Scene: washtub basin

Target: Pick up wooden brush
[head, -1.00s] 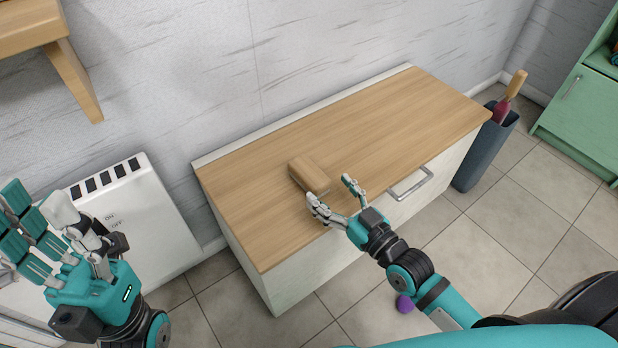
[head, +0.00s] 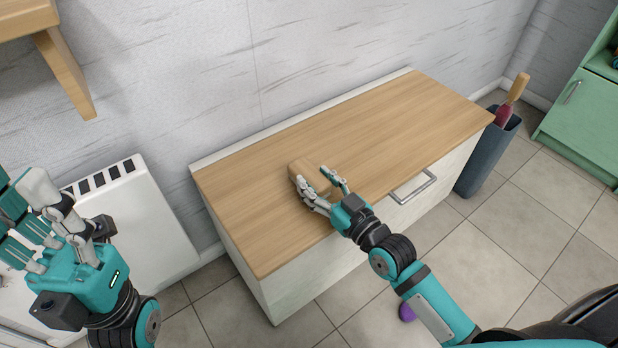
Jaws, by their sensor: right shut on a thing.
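The wooden brush (head: 309,172) is a light brown block lying on the wooden top of the cabinet (head: 250,220), left of its middle. My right gripper (head: 322,188) is at the brush's near end, with its fingers shut on it, the grey fingers on the left side and the thumb on the right. The fingers hide the near part of the brush. The brush appears to be still at the level of the top. My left gripper (head: 40,225) is raised at the left edge, away from the cabinet, with its fingers spread and nothing in them.
A white heater (head: 150,215) stands left of the cabinet. A wooden shelf (head: 65,70) juts out at the upper left. A dark bin (head: 484,160) with an umbrella stands right of the cabinet. The cabinet top is otherwise clear.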

